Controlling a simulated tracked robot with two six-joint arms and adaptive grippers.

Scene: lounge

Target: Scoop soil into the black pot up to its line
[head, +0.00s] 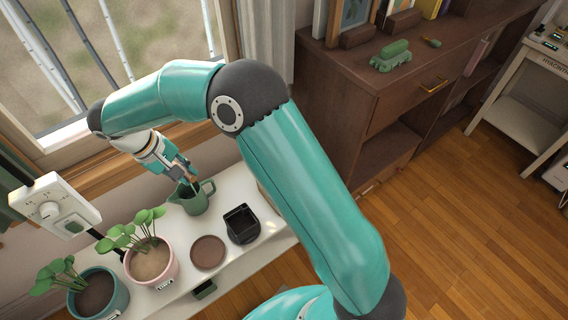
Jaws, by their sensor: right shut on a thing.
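The black pot (242,223) is small and square and stands upright on the white shelf. Its inside is dark; I cannot make out a line or any soil level. My right gripper (186,176) points down over the green jug (194,198), just left of and behind the black pot. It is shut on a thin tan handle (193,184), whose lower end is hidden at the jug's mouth. I cannot tell what tool it belongs to or what the jug holds. My left gripper is not in view.
On the white shelf (227,262) are a brown round saucer (207,252), a pink pot (151,262) and a teal pot (98,293), both with plants. A white dial box (62,212) is at left. A brown cabinet (362,85) stands right; the window is behind.

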